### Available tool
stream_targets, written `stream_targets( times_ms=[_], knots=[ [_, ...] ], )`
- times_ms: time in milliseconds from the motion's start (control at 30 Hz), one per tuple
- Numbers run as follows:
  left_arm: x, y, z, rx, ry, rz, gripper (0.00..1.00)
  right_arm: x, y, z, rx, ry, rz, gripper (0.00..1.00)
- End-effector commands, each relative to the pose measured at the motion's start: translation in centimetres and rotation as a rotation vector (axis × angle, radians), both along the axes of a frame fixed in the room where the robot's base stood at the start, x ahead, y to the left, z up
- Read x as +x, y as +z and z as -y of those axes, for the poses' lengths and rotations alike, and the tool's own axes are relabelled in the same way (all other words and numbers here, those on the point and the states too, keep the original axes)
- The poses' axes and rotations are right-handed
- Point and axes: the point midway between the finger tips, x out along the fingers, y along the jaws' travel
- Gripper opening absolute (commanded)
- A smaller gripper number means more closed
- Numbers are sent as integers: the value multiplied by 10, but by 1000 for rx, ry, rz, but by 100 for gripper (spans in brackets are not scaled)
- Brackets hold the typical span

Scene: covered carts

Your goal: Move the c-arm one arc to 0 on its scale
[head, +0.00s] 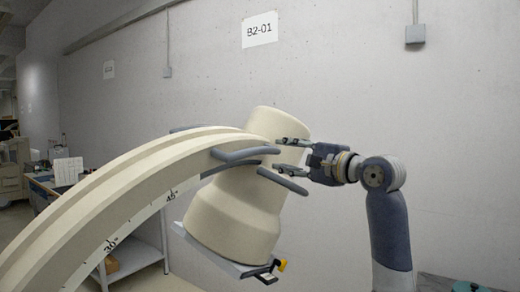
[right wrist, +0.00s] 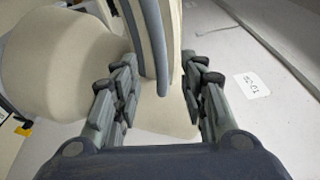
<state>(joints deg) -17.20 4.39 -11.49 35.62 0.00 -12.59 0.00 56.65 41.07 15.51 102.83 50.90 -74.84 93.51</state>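The cream c-arm arc (head: 130,182) curves up from the lower left of the head view. Its side scale shows 30 and 45 marks; no 0 mark is in view. A large cream cylindrical housing (head: 232,217) sits at its upper end, with dark grey handle bars (head: 240,155) beside it. My right gripper (head: 283,155) is open at the arc's upper end, fingers pointing left. In the right wrist view, a grey-blue bar (right wrist: 154,42) along the arc's edge lies between the spread fingers (right wrist: 158,75), with gaps showing on both sides. My left gripper is not in view.
A grey concrete wall (head: 350,60) with a B2-01 sign (head: 260,29) stands behind. A low shelf cart (head: 130,262) is under the arc, and a desk with papers (head: 68,170) is at the far left. The space between the housing and my right forearm looks clear.

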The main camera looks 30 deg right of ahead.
Motion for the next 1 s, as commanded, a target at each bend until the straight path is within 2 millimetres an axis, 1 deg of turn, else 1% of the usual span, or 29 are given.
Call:
stream_targets(
  times_ms=[300,700,900,1000],
  knots=[
    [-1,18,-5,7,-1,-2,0,36,3,-5,1,2,-4,39],
    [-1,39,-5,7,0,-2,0,81,4,-9,-1,0,-3,39],
    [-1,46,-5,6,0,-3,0,96,4,-12,0,1,-3,39],
    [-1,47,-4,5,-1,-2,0,100,4,-12,-1,0,-2,39]
  ],
)
